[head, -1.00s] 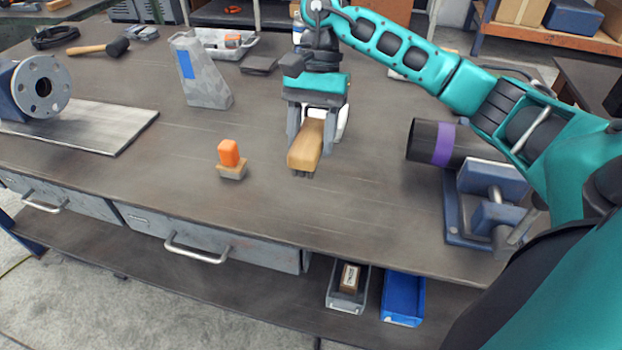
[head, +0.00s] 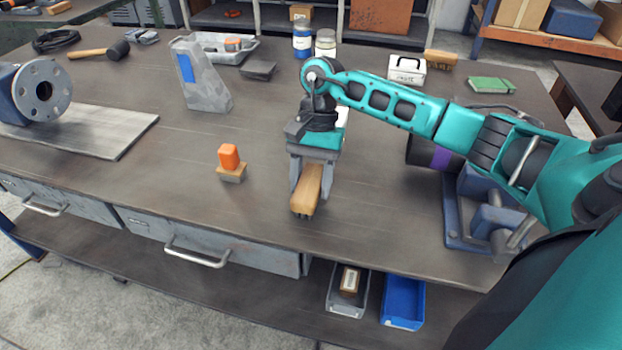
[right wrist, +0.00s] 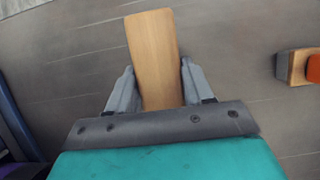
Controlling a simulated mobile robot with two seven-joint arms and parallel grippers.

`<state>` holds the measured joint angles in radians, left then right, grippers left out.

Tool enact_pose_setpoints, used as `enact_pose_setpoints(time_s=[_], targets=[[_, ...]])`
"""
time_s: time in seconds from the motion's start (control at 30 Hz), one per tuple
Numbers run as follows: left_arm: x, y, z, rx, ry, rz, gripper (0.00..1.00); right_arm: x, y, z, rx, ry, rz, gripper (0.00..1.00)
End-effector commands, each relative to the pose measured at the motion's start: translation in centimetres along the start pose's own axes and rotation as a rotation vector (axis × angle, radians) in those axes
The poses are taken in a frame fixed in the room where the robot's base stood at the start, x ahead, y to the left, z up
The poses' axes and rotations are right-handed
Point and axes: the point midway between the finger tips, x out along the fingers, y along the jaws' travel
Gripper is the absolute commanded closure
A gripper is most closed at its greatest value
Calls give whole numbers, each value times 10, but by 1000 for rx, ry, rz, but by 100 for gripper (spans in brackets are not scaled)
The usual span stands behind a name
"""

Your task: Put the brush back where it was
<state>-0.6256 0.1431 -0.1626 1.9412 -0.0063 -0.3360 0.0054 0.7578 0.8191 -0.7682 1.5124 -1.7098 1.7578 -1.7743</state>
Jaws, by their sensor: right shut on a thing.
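The brush (head: 308,190) is a wooden block with dark bristles at its lower, near end. My right gripper (head: 310,176) is shut on it, over the middle of the workbench (head: 380,225). In the right wrist view, the brush's bare wooden back (right wrist: 153,45) sticks out between the two grey fingers of the gripper (right wrist: 155,82). I cannot tell whether the bristles touch the bench. My left gripper is in no view.
An orange-topped wooden block (head: 230,163) stands left of the brush. A flanged pipe (head: 42,90) is at far left, a grey angled bracket (head: 200,85) behind. A blue vise (head: 488,215) holds a dark pipe at right. Grey (head: 345,295) and blue bins (head: 403,300) sit below the bench front.

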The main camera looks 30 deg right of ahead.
Motion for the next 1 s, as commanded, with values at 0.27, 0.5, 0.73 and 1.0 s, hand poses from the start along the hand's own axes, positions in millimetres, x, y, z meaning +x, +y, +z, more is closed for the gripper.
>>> enact_pose_setpoints(time_s=[0.27,0.5,0.73,1.0], targets=[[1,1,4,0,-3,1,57,2,0,-1,0,0,1,34],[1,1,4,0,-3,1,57,2,0,-1,0,0,1,23],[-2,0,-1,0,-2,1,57,-4,0,1,1,0,0,23],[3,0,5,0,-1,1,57,-57,-1,-1,1,5,-4,23]])
